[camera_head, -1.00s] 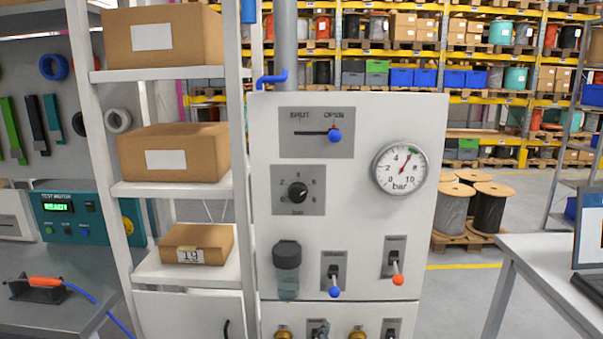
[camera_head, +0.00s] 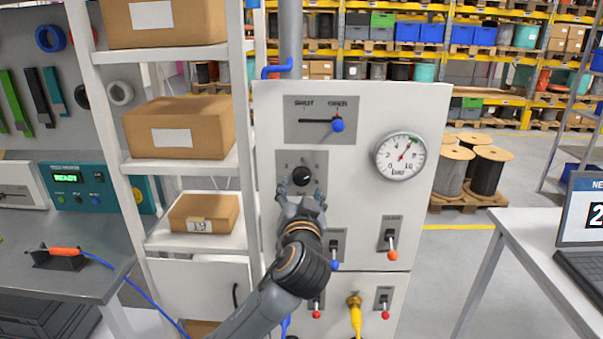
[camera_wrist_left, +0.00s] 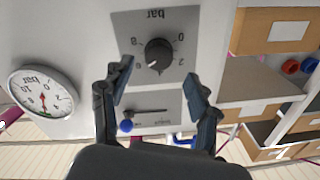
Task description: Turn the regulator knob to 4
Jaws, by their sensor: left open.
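The black regulator knob (camera_head: 301,176) is on a grey square plate on the white panel, marked "bar". It also shows in the left wrist view (camera_wrist_left: 158,54), upside down, with its white mark towards lower left, near the 6. My left gripper (camera_head: 301,191) is just below the knob in the head view, fingers pointing at it. In the left wrist view the left gripper (camera_wrist_left: 158,78) has its fingers wide apart, with nothing between them; I see no contact. The round bar gauge (camera_head: 400,157) has a red needle pointing up and slightly right. My right gripper is not in view.
A blue-tipped SHUT/OPEN lever (camera_head: 337,125) sits above the knob, at OPEN. A shelf with cardboard boxes (camera_head: 179,127) stands close on the left. A table with a laptop (camera_head: 582,225) is at right.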

